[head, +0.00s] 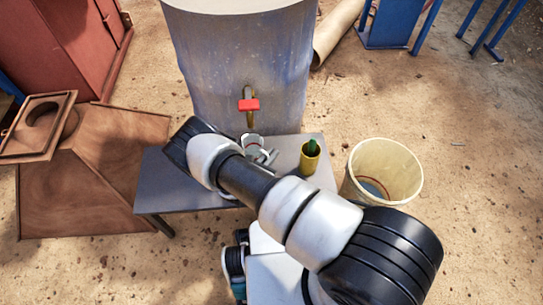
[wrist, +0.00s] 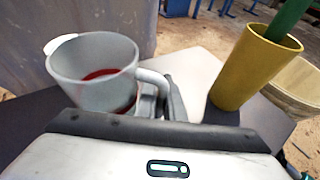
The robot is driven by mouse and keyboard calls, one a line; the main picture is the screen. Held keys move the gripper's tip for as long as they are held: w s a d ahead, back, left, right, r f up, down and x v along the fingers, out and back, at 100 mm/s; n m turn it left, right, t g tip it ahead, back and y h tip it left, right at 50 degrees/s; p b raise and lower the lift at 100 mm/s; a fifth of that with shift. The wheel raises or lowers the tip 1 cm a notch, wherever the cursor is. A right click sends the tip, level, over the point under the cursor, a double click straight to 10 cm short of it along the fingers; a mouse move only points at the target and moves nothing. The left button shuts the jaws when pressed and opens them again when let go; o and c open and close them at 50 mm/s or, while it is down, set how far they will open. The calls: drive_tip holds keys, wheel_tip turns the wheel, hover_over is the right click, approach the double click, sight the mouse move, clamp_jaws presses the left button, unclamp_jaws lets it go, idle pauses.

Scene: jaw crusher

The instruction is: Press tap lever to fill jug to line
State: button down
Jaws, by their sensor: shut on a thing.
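The jug (head: 251,142) is pale and translucent, and stands upright at the table's back edge, just below the tap in the head view. In the wrist view the jug (wrist: 95,78) shows its spout at left, its handle at right and a red line inside. I cannot tell whether it holds water. The tap has a red lever (head: 249,104) on the front of a big grey tank (head: 245,60). My gripper (wrist: 165,102) is shut on the jug's handle. In the head view my arm partly hides the jug and the table.
The grey table (head: 165,190) also bears a yellow cup (head: 310,158) with a green thing in it, right of the jug. A cream bucket (head: 385,170) stands on the ground at right. Rusty brown metal parts (head: 75,190) lie at left.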

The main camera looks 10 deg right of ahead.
drive_tip(key=c, duration=1.9)
unclamp_jaws()
drive_tip(key=shift+o, duration=0.2)
drive_tip(key=shift+s+a+r, duration=0.15)
drive_tip(key=shift+r, duration=0.1)
drive_tip(key=p+v, duration=0.3)
drive_tip(key=v, duration=0.7)
drive_tip(key=shift+s+a+r, duration=0.15)
drive_tip(key=shift+s, duration=0.05)
drive_tip(key=shift+s+a+r, duration=0.1)
drive_tip(key=shift+s+a, duration=0.15)
drive_tip(key=shift+s, duration=0.1)
